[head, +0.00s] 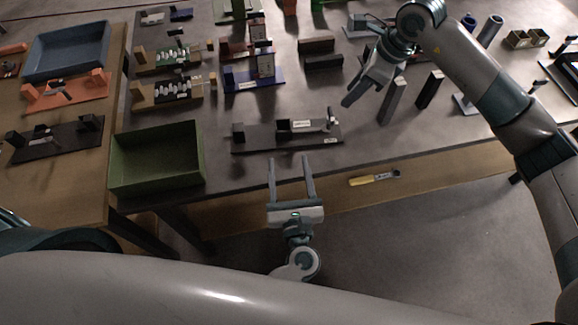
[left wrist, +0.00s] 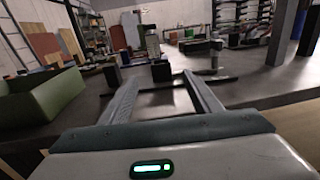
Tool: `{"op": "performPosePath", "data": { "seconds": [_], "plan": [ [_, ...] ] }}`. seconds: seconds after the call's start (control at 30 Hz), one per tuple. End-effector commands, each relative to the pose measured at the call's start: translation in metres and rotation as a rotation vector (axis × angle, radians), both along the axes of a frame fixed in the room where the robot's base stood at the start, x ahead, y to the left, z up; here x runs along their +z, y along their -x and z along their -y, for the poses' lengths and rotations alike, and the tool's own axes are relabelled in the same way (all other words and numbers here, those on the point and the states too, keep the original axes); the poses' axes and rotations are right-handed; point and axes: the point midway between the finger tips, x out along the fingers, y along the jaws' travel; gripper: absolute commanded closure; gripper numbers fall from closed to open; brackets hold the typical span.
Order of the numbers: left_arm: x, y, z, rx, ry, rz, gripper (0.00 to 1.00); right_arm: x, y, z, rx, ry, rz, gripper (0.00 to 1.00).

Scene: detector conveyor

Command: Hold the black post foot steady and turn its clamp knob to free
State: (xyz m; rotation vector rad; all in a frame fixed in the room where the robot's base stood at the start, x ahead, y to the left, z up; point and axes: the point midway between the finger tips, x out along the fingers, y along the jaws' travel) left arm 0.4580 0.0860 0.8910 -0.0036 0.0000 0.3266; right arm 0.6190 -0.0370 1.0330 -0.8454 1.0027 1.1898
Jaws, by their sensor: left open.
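A long black plate (head: 262,147) lies near the front edge of the middle table, carrying dark blocks, a pale labelled part (head: 302,125) and a small upright at its right end. It looks like the post foot, but the knob is too small to make out. My left gripper (head: 289,165) is open and empty just in front of the plate, fingers pointing at it. In the left wrist view a dark block (left wrist: 161,71) on the plate shows beyond the open fingers. My right gripper (head: 352,92) hangs above the table, right of and beyond the plate; its finger gap is unclear.
A green tray (head: 115,170) stands left of the plate. A blue tray (head: 28,70), an orange fixture (head: 62,98) and another black fixture (head: 68,143) are on the left table. Dark upright posts (head: 430,90) stand right. A yellow-handled tool (head: 361,181) lies below the front edge.

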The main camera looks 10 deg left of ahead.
Motion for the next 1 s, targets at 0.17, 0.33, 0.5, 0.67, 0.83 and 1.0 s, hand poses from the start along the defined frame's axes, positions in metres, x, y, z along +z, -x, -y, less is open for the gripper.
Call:
{"op": "performPosePath", "data": {
  "seconds": [0.17, 0.33, 0.5, 0.67, 0.83, 1.0],
  "plan": [
    [0.000, 0.000, 0.000, -0.002, -0.002, -0.001, 0.42, 0.000, 0.000, 0.000, 0.000, 0.000, 0.000, 0.69],
    [0.000, -0.004, -0.001, -0.003, -0.003, 0.000, 0.42, 0.000, 0.000, 0.000, 0.000, 0.000, 0.000, 0.69],
    [0.000, -0.016, -0.005, -0.002, -0.004, 0.000, 0.42, 0.000, 0.000, 0.000, 0.000, 0.000, 0.000, 0.69],
    [0.000, -0.035, -0.011, -0.003, -0.003, 0.001, 0.42, 0.000, 0.000, 0.000, 0.000, 0.000, 0.000, 0.69],
    [0.001, -0.062, -0.020, -0.003, -0.005, 0.002, 0.42, 0.000, 0.000, 0.000, 0.000, 0.000, 0.000, 0.69],
    [0.001, -0.088, -0.029, -0.003, -0.005, 0.002, 0.42, 0.000, 0.000, 0.000, 0.000, 0.000, 0.000, 0.69]
  ]
}}
